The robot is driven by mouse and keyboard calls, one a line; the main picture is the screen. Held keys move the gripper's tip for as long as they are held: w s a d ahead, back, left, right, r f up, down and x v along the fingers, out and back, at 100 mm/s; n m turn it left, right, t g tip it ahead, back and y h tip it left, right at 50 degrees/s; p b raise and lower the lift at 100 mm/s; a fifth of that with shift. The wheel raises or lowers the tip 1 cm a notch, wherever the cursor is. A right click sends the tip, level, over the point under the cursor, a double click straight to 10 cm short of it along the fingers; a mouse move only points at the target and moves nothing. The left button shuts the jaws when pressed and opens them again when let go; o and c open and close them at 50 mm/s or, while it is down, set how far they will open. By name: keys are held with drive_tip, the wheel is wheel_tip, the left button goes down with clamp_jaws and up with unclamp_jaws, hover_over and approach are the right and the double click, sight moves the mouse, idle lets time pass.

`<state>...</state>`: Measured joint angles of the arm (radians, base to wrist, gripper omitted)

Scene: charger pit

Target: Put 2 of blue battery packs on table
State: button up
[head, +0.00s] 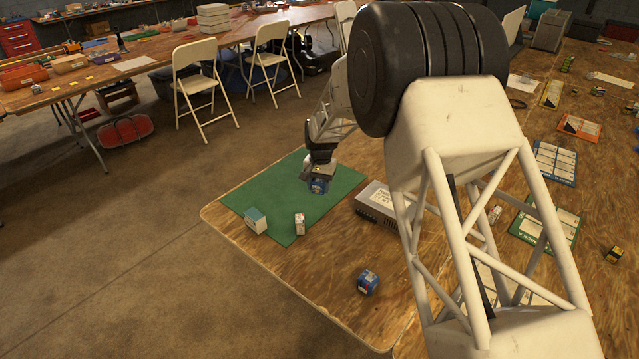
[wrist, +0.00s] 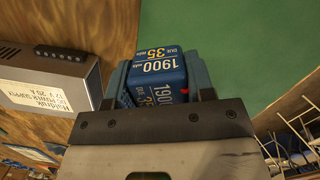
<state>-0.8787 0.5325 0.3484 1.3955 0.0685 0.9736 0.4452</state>
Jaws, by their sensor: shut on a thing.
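My gripper (head: 319,174) is shut on a blue battery pack (head: 319,187) over the green mat at the table's corner. In the wrist view the held pack (wrist: 158,68) sits between the jaws, marked 1900 and 35. I cannot tell whether it touches the mat. A second blue battery pack (head: 368,281) lies on the bare wood of the table (head: 310,268), near its front edge and apart from the mat.
The green mat (head: 270,192) also holds a teal and white box (head: 256,220) and a small white and red pack (head: 299,223). A grey power supply (head: 377,203) stands right of the mat. Coloured cards (head: 555,163) lie farther right. My arm hides part of the table.

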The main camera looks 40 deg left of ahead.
sight(319, 209)
drive_tip(key=shift+f, duration=0.15)
drive_tip(key=shift+f, duration=3.25)
drive_tip(key=shift+f, duration=0.45)
drive_tip(key=o, duration=1.2)
drive_tip(key=shift+o, duration=0.2)
drive_tip(key=shift+r, duration=0.15)
drive_tip(key=shift+w+a+r, duration=0.1)
drive_tip(key=shift+w+r, duration=0.05)
drive_tip(key=shift+r, duration=1.1)
drive_tip(key=shift+w+r, duration=0.15)
drive_tip(key=shift+r, duration=1.1)
drive_tip(key=shift+w+a+r, duration=0.1)
drive_tip(key=shift+w+r, duration=0.05)
drive_tip(key=shift+r, duration=1.1)
